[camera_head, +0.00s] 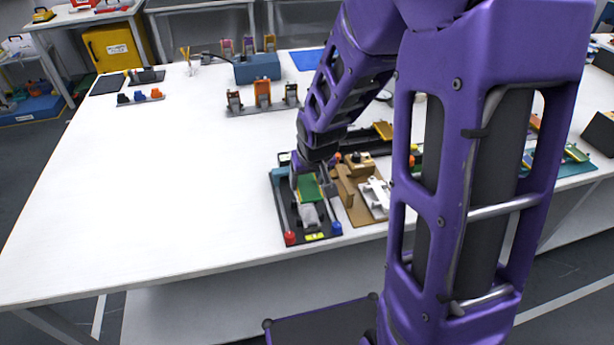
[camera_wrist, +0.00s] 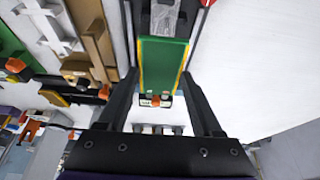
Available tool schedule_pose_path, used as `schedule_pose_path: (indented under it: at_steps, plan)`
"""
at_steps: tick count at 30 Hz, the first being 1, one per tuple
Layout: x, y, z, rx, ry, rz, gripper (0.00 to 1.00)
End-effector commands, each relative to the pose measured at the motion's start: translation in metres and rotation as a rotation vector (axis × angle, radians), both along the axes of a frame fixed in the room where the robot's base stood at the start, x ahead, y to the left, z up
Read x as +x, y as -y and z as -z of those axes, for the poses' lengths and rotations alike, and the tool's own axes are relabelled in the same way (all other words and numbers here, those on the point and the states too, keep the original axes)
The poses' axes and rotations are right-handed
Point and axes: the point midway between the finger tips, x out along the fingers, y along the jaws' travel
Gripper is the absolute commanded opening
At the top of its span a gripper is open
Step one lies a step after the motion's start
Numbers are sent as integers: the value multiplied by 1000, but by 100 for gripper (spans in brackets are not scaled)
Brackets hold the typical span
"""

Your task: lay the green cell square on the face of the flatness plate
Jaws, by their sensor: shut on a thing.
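The green cell (camera_head: 308,187) is a flat green rectangle; in the wrist view the green cell (camera_wrist: 163,62) shows yellow side edges. My gripper (camera_wrist: 160,85) has one finger along each long side of it and is shut on it. In the head view my gripper (camera_head: 305,171) is over the back part of a dark fixture (camera_head: 322,237) with a red knob and a blue knob at its front corners. A grey piece (camera_head: 311,216) lies in this fixture, just in front of the cell. I cannot tell which surface is the flatness plate's face, or whether the cell touches it.
Right beside the fixture is a brown board (camera_head: 363,213) with a white bracket (camera_head: 377,193). A rack with orange and grey parts (camera_head: 263,95) and a blue block (camera_head: 257,68) stand farther back.

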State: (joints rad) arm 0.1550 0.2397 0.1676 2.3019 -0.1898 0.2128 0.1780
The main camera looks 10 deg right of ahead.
Motion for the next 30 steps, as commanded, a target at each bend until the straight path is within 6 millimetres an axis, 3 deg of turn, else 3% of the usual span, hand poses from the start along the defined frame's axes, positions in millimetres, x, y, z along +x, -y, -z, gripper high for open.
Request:
schedule_pose_path:
  at_steps: [11, 30]
  plan:
    - [0, 0, 7, 0, 0, 0, 18]
    - [0, 0, 66, 0, -1, 0, 18]
